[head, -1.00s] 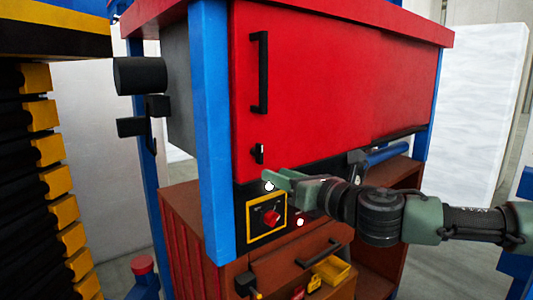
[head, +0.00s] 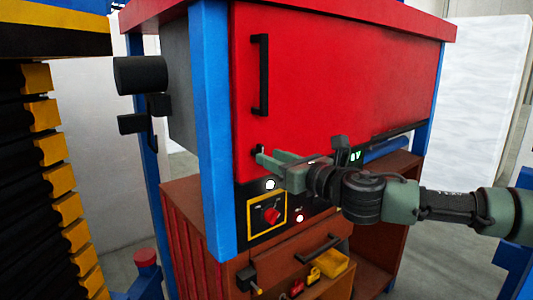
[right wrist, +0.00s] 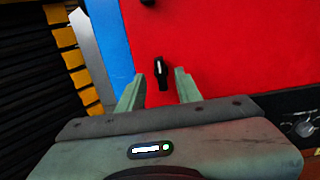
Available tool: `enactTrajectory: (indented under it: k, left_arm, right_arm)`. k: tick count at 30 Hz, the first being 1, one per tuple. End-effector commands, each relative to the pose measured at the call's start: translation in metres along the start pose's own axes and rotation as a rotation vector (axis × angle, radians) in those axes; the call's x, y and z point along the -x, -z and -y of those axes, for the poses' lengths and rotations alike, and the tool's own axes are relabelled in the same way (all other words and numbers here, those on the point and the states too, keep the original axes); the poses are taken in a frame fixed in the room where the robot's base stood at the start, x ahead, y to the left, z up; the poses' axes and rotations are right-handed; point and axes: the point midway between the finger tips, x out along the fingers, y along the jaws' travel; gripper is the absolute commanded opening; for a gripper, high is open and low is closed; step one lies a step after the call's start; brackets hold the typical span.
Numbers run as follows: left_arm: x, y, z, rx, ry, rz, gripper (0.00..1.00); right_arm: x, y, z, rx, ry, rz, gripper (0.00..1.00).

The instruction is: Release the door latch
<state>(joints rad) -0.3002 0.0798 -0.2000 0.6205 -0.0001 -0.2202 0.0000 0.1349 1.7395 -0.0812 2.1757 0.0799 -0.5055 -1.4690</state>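The red door (head: 340,90) carries a long black vertical handle (head: 264,75) and, lower at its left edge, a small black latch (right wrist: 161,72). In the head view the latch is mostly hidden behind my right gripper (head: 270,160). In the right wrist view the latch lies between and just beyond the fingertips of my right gripper (right wrist: 155,80), one finger on each side. The fingers are apart, and I see no contact with the latch. My left gripper is not in view.
Below the door is a black strip with a yellow-framed red rotary switch (head: 270,214) and a lit white button (head: 299,218). A blue post (head: 209,130) stands left of the door.

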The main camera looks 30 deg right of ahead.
Motion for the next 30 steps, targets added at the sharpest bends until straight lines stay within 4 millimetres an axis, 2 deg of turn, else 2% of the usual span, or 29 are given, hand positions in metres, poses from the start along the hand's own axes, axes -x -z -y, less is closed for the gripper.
enactTrajectory:
  k: [15,28,29,30]
  left_arm:
    - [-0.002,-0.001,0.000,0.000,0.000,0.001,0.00]
    - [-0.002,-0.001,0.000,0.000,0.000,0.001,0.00]
    - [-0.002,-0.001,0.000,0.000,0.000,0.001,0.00]
    - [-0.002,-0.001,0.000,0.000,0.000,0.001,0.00]
  right_arm:
    - [-0.025,0.001,0.002,0.002,0.003,-0.002,0.35]
    - [-0.028,0.000,0.000,-0.001,0.000,0.001,0.35]
    - [-0.028,0.000,0.000,-0.001,0.000,0.001,0.29]
    - [-0.028,0.000,0.000,-0.001,0.000,0.001,0.18]
